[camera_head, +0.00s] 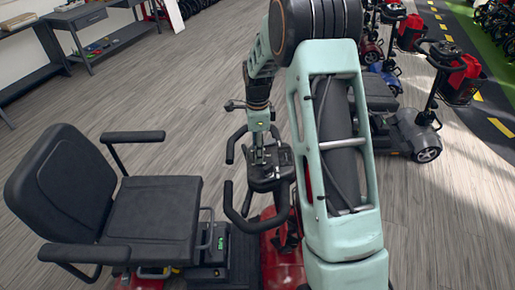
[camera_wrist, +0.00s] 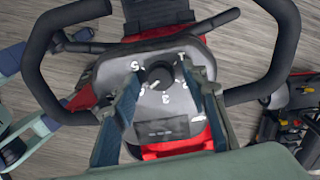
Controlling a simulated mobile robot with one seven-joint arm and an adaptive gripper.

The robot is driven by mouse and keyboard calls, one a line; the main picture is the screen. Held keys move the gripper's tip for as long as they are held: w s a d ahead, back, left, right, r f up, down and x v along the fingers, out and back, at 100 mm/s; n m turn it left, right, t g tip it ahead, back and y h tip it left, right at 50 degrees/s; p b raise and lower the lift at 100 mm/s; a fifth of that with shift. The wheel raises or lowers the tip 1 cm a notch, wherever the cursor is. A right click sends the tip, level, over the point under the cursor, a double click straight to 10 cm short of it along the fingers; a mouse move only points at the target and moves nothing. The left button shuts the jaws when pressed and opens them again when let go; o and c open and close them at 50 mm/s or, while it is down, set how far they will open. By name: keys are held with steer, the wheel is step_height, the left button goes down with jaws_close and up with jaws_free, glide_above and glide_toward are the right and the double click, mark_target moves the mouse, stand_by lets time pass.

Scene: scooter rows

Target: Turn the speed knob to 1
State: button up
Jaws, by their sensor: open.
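The speed knob (camera_wrist: 159,74) is a small round black dial on the scooter's grey console (camera_wrist: 160,112), in the middle of the wrist view. White digits ring it; a 3 shows below it and what looks like a 5 at its upper left. A pale mark on its lower left looks like its pointer; which digit it meets is unclear. My gripper (camera_wrist: 162,82) is open, with one finger on each side of the knob, apart from it. In the head view, my gripper (camera_head: 258,152) is just above the console (camera_head: 270,176); the knob is hidden there.
Black handlebars (camera_head: 238,208) loop around the console and close in on both sides of my gripper. The scooter's black seat (camera_head: 152,215) with armrests is at left. Other scooters (camera_head: 412,130) stand at right. A workbench (camera_head: 80,20) is at the far left.

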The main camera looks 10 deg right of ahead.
jaws_close()
